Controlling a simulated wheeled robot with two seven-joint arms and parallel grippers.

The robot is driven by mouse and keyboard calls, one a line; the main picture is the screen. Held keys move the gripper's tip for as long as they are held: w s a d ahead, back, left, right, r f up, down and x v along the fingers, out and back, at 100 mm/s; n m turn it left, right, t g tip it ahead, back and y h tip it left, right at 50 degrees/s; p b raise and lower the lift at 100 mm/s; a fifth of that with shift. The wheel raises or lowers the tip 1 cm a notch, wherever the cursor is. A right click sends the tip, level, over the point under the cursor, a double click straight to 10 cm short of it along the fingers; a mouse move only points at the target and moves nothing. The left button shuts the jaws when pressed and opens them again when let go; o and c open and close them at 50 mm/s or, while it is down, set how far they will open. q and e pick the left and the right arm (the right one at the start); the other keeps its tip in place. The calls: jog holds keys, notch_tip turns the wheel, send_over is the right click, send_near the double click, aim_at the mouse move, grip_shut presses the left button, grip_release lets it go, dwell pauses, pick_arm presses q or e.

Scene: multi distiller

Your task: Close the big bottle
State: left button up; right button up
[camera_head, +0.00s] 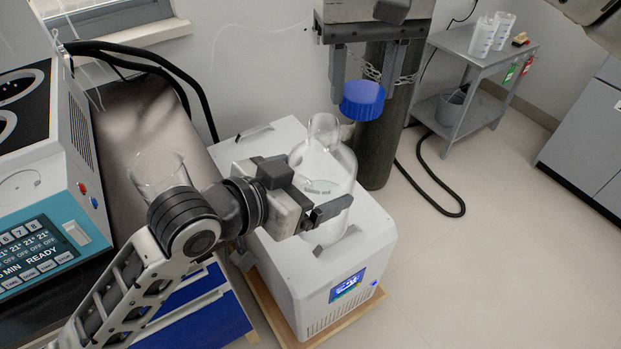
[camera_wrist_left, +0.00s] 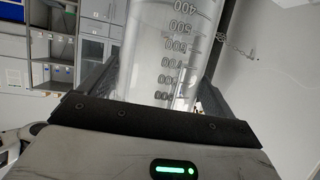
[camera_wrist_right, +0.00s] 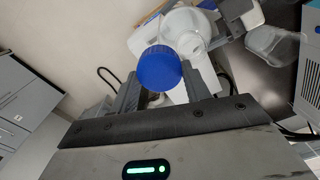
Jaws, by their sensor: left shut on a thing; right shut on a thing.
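The big clear glass bottle (camera_head: 340,168) stands upright with an open, uncapped neck on the white device. My left gripper (camera_head: 316,190) is shut on the bottle's body from the left. In the left wrist view the graduated bottle wall (camera_wrist_left: 172,50) sits between the fingers. My right gripper (camera_head: 363,88) points down and is shut on the blue cap (camera_head: 362,101). The cap is to the right of the neck and slightly higher in the head view, apart from it. In the right wrist view the cap (camera_wrist_right: 158,68) is between the fingertips, with the bottle neck (camera_wrist_right: 190,43) beside it.
The white device (camera_head: 370,243) with a small screen holds the bottle. A glass beaker (camera_head: 160,170) stands left, near the teal-fronted instrument (camera_head: 75,200). A dark cylinder (camera_head: 378,155) with a chain stands behind. A grey cart (camera_head: 475,60) is at back right. The right floor is mostly clear.

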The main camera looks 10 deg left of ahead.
aim_at(324, 120)
jog(key=shift+n, duration=0.4)
jog(key=a+r, duration=0.1)
jog(key=s+a+r, duration=0.1)
jog(key=a, duration=0.1)
jog(key=a+r, duration=0.1)
jog(key=r, duration=0.1)
jog(key=shift+s+a+r, duration=0.1)
jog(key=shift+s+a, duration=0.15)
jog(key=shift+s, duration=0.15)
jog(key=shift+f, duration=2.05)
jog(key=shift+s+d, duration=0.1)
jog(key=shift+f, duration=0.9)
jog(key=shift+f, duration=0.55)
